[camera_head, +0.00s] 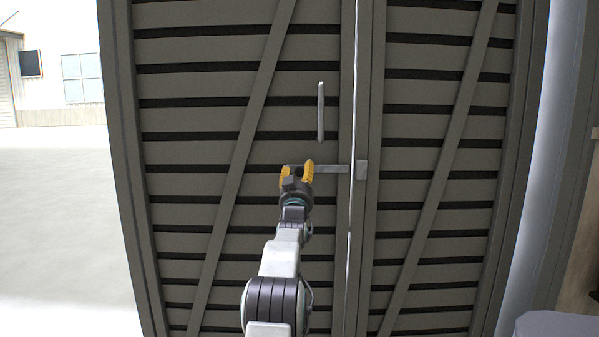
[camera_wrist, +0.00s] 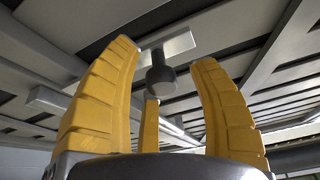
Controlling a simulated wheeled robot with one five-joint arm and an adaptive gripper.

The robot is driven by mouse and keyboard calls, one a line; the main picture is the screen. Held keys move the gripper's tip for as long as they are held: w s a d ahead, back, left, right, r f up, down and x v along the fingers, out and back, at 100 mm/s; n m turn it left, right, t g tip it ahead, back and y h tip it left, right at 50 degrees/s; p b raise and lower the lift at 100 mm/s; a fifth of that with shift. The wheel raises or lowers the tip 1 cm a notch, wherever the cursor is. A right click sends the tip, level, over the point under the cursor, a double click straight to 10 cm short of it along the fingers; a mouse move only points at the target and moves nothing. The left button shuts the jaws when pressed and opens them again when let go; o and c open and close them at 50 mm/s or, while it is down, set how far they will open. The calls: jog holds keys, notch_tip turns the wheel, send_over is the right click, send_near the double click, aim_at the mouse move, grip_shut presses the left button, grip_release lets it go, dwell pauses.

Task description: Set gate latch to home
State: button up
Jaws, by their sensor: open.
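The gate latch (camera_head: 332,169) is a grey horizontal bar on the left gate leaf. Its right end is close to a grey catch block (camera_head: 361,170) on the right leaf; I cannot tell whether the bar is inside it. My gripper (camera_head: 297,169) is open, with its yellow fingers at the left end of the bar and hiding part of it. In the wrist view, a dark round knob (camera_wrist: 160,76) stands out from a pale plate (camera_wrist: 176,46) and shows between the spread fingers. The fingers are not visibly closed on it.
A vertical pull handle (camera_head: 321,111) is fixed above the latch on the left leaf. The slatted right leaf (camera_head: 440,150) stands beside a bright narrow gap. Open pale ground (camera_head: 60,200) lies to the left. A grey rounded object (camera_head: 555,326) is at the lower right.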

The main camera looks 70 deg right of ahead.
jog(key=shift+o, duration=0.3)
jog(key=shift+d+r, duration=0.1)
jog(key=shift+d, duration=0.15)
grip_shut()
dwell(0.4)
